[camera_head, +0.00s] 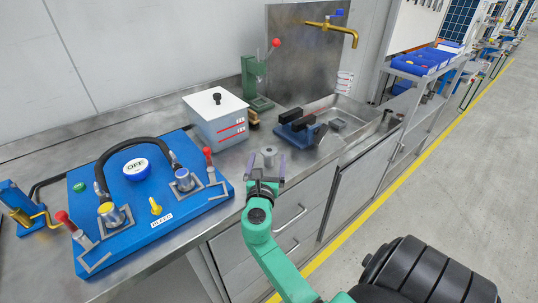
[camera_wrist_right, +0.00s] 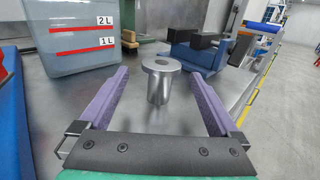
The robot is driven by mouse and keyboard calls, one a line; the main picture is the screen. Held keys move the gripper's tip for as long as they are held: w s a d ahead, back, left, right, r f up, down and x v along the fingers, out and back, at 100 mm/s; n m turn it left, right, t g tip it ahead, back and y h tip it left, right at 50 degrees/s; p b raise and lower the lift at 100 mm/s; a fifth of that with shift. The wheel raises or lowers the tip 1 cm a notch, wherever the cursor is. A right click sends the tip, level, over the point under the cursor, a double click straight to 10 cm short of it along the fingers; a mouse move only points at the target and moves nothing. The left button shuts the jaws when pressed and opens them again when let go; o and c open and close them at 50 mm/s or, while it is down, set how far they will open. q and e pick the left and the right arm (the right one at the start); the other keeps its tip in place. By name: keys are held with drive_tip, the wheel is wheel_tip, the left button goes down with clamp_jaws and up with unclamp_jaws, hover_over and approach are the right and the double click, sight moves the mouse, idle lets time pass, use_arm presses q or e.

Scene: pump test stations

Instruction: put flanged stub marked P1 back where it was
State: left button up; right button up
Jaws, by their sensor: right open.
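A silver flanged stub (camera_head: 269,155) stands upright on the steel bench, in front of the clear container. It also shows in the right wrist view (camera_wrist_right: 160,82), with a wide flange on top and a hole in it. I see no P1 mark on it in these frames. My right gripper (camera_head: 267,172) is open, its purple-grey fingers spread on either side of the stub, with gaps on both sides. The blue test panel (camera_head: 135,222) at the left carries a black hose between two fittings, red-handled levers and a BLEED label. My left gripper is not in view.
A container marked 1 L and 2 L (camera_head: 216,118) stands behind the panel's right end. A blue vise with black jaws (camera_head: 299,130) sits right of the stub, before the sink (camera_head: 345,118). A green press (camera_head: 256,85) stands at the back. The bench front edge is close.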

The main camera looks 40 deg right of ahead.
sight(270, 147)
drive_tip(key=x, duration=0.6)
drive_tip(key=shift+w+d+f+p, duration=0.15)
drive_tip(key=shift+d+p, duration=0.15)
clamp_jaws()
drive_tip(key=shift+r, duration=0.2)
